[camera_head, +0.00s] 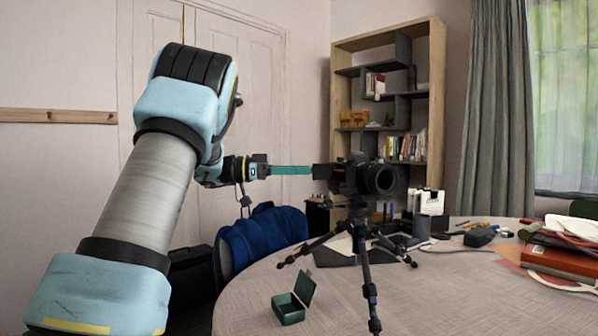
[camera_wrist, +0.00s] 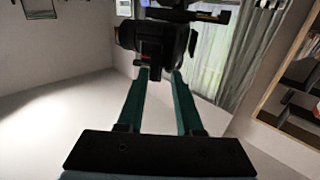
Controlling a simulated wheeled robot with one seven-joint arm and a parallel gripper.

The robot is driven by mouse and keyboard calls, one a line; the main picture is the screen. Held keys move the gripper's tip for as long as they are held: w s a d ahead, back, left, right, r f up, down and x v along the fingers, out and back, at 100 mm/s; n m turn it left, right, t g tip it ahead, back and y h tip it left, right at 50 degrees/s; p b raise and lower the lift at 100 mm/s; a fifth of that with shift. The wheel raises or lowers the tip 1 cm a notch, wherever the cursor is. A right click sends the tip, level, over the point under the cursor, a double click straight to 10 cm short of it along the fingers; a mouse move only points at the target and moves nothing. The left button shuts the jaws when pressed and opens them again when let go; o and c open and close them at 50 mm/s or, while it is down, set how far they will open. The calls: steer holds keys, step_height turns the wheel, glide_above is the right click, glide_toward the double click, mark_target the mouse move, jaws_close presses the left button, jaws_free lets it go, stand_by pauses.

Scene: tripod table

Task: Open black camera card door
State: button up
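The black camera (camera_head: 355,177) is mounted on a small black tripod (camera_head: 361,250) standing on the table, its lens facing right. A dark flat part (camera_head: 322,171) sticks out from its left side towards my gripper; I cannot tell for certain whether it is the card door. My gripper (camera_head: 311,170) reaches in level from the left, its teal fingertips at or very near this part. In the wrist view, my gripper (camera_wrist: 160,72) has its two fingers apart, with the camera (camera_wrist: 155,38) just beyond the tips. Contact cannot be made out.
A small open green box (camera_head: 288,309) stands on the round table (camera_head: 455,295) at the front. White and dark items (camera_head: 428,203) stand behind the tripod, and books (camera_head: 560,262) lie at the right. A chair with blue cloth (camera_head: 262,237) is below my arm.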

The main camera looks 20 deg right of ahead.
steer(key=v, duration=1)
steer(key=shift+a+b, duration=0.35)
steer(key=shift+a, duration=0.05)
steer(key=shift+w, duration=0.1)
